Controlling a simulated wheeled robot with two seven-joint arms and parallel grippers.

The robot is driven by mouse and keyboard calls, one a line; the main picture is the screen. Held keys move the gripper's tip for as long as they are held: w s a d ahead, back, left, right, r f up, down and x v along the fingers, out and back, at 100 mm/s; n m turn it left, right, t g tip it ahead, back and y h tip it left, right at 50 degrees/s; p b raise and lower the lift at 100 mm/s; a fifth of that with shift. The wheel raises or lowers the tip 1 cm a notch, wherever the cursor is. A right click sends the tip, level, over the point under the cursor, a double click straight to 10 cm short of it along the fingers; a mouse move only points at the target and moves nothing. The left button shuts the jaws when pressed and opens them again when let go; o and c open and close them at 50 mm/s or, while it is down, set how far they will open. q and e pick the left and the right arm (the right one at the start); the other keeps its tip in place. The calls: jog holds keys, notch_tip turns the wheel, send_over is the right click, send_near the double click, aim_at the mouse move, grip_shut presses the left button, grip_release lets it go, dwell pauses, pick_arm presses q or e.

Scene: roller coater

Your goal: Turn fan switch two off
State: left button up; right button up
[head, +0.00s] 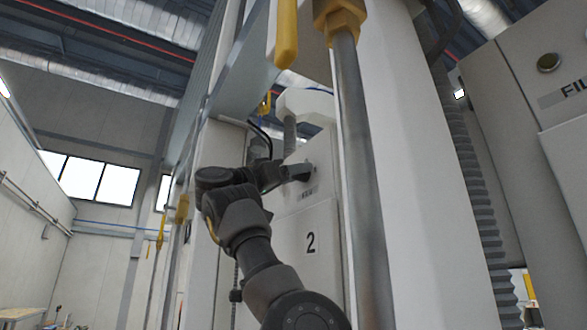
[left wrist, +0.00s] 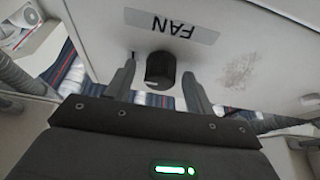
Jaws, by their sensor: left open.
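The fan switch is a black round knob (left wrist: 160,69) on a pale panel in the left wrist view. A label reading FAN (left wrist: 171,26), upside down there, is beside it. My left gripper (left wrist: 158,72) is open, with one finger on each side of the knob. Gaps show between knob and fingers; I cannot tell whether they touch. My right gripper is in neither view.
A grey metal rod (head: 361,180) with a yellow fitting (head: 340,20) stands right of my left arm. A white column (head: 425,190) rises beyond it. A yellow handle (head: 287,35) hangs above. A grey cabinet (head: 510,110) is at far right.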

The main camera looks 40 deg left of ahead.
pick_arm(q)
jog(key=shift+w, duration=0.1)
jog(key=c, duration=1)
jog(key=shift+f, duration=0.1)
jog(key=n+g+y, duration=0.1)
jog(key=n+y, duration=0.1)
jog(key=n, duration=0.5)
jog(key=n+g+y+b, duration=0.1)
jog(key=n+y, duration=0.2)
jog(key=n, duration=0.4)
jog(key=n+g+y, duration=0.1)
jog(key=n+y, duration=0.2)
jog(key=n, duration=0.5)
jog(key=shift+d+r+g+b, duration=0.3)
jog(key=shift+r+g+b, duration=0.05)
jog(key=shift+g+b, duration=0.05)
jog(key=shift+n, duration=0.3)
